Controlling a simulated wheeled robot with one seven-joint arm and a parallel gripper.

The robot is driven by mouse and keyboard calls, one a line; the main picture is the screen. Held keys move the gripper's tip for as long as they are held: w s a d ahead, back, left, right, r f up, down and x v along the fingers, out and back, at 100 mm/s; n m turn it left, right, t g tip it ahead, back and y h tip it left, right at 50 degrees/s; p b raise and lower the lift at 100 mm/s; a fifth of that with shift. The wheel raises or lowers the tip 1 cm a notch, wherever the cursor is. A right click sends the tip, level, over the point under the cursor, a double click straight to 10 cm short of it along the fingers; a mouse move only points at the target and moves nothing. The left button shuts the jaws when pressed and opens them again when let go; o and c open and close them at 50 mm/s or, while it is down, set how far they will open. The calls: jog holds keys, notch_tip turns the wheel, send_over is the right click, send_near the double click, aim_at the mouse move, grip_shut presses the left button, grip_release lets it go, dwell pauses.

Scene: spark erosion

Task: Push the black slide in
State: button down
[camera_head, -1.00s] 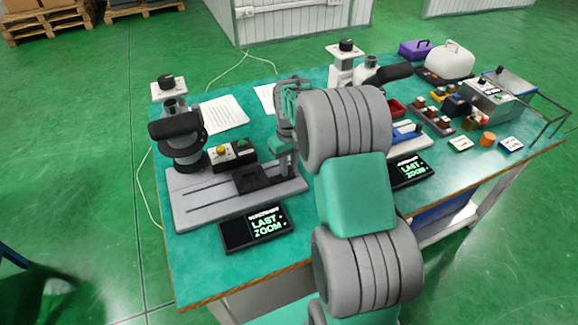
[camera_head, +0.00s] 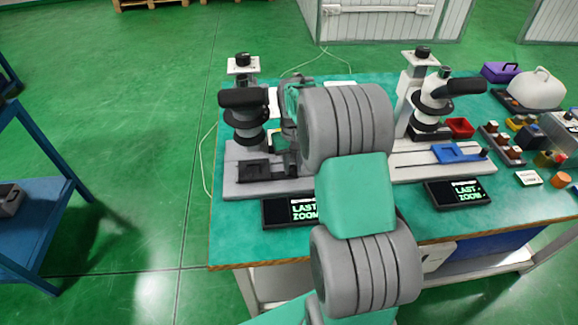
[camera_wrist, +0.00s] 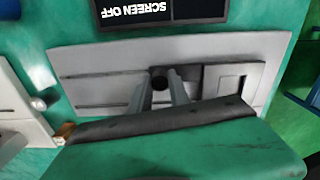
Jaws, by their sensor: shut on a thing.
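The black slide (camera_head: 254,170) lies on the left instrument's grey base (camera_head: 240,190), beneath its dark eyepiece tube (camera_head: 246,130). In the wrist view the slide (camera_wrist: 187,77) has a square window at its right end and a round dark knob (camera_wrist: 159,80) at its left end. My gripper (camera_wrist: 163,88) has its two grey fingers around this knob, one on each side. In the head view my gripper (camera_head: 291,163) is at the slide's right end, partly hidden by my arm.
A second, white instrument (camera_head: 436,105) with a blue slide (camera_head: 459,152) stands to the right. A display (camera_head: 290,211) lies in front of the left base, and another (camera_head: 458,193) in front of the right one. A blue shelf (camera_head: 35,200) stands at far left.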

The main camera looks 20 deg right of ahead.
jog(key=shift+a, duration=0.15)
jog(key=c, duration=1.2)
grip_release()
jog(key=shift+w+a, duration=0.1)
jog(key=shift+c, duration=0.2)
jog(key=shift+r, duration=0.1)
notch_tip(320, 180, up, 2)
jog(key=shift+w+r+b, duration=0.1)
jog(key=shift+r+b, duration=0.05)
jog(key=shift+b, duration=0.2)
jog(key=s+a+r+b, duration=0.2)
jog(key=s+a+r, duration=0.1)
jog(key=s+r, duration=0.7)
jog(key=s, duration=0.3)
jog(key=shift+s+a+r, duration=0.15)
jog(key=shift+s+r, duration=0.15)
jog(key=shift+s, duration=0.1)
